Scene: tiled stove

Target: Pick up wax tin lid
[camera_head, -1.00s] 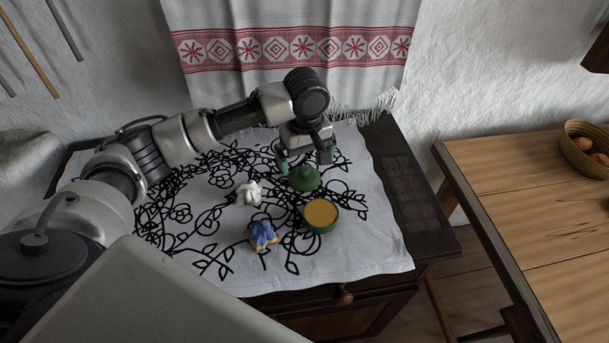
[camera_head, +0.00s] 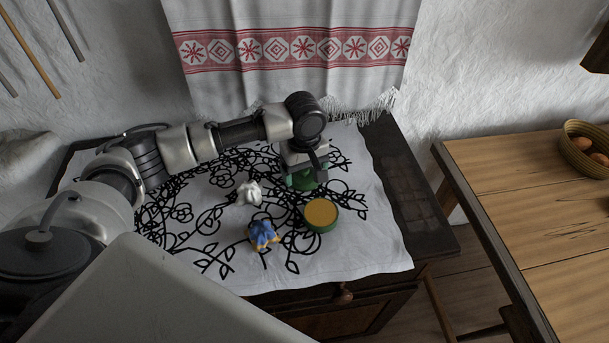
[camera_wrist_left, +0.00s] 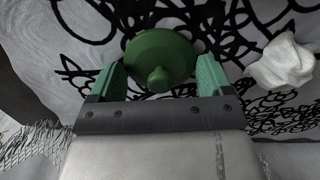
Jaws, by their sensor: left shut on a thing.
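The green wax tin lid (camera_head: 307,181), round with a knob on top, lies on the patterned cloth behind the tin. It also shows in the left wrist view (camera_wrist_left: 160,55), knob toward the camera. My left gripper (camera_head: 304,180) is down over the lid, its green-padded fingers on either side of it and shut on it. The left wrist view shows the gripper (camera_wrist_left: 160,82) with the lid between its fingers; the exact contact is partly hidden. The open green wax tin (camera_head: 321,215) with yellow-orange wax stands just in front of the lid. My right gripper is not in view.
A white crumpled cloth (camera_head: 249,193) and a blue-and-yellow crumpled cloth (camera_head: 262,235) lie left of the tin. The white cloth with black vines (camera_head: 215,240) covers the dark chest. A wooden table (camera_head: 530,210) with a basket (camera_head: 577,160) stands at right.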

